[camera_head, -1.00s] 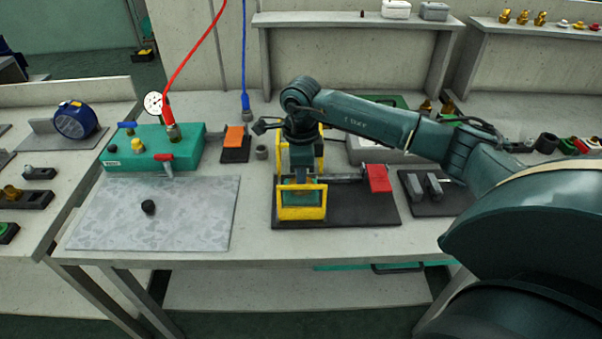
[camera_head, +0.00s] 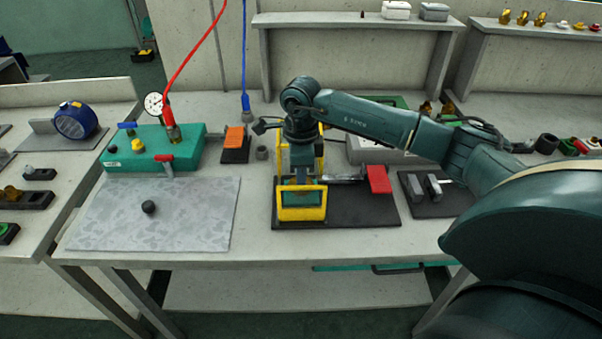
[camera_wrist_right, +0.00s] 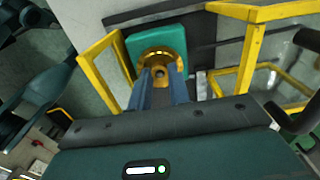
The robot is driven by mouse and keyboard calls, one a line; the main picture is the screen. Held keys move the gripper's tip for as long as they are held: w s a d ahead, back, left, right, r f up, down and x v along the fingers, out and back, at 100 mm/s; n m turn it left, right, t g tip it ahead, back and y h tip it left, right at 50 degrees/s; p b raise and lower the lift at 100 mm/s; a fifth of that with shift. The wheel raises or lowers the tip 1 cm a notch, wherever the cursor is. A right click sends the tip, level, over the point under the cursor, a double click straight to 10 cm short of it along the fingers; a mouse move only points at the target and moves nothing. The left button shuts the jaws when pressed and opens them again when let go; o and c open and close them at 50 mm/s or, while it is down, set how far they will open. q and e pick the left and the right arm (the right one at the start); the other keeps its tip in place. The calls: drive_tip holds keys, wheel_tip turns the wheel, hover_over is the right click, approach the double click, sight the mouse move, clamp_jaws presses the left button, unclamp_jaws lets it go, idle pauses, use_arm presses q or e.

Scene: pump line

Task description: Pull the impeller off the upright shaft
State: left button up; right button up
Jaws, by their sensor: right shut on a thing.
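The brass-coloured impeller (camera_wrist_right: 158,54) shows in the right wrist view as a round golden ring against a teal block (camera_wrist_right: 176,36). My right gripper (camera_wrist_right: 162,84) is shut on it, with its two blue-grey fingers on either side. A small brass piece shows between the fingers; I cannot tell whether it is the shaft's end. In the head view my right gripper (camera_head: 301,180) points down between yellow frames, above the teal block (camera_head: 301,199), and hides the impeller and shaft. My left gripper is in neither view.
Yellow guard frames (camera_head: 302,214) stand close in front of and behind the gripper on a black base plate (camera_head: 362,211). A red piece (camera_head: 379,179) is at the right of the fixture. A grey mat (camera_head: 190,215) with a small black knob (camera_head: 148,207) lies left, mostly clear.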

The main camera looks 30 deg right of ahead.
drive_tip(key=shift+r, duration=0.1)
clamp_jaws()
drive_tip(key=shift+r+p, duration=0.7)
drive_tip(key=shift+r, duration=0.3)
drive_tip(key=shift+r+p, duration=0.65)
drive_tip(key=shift+r, duration=0.35)
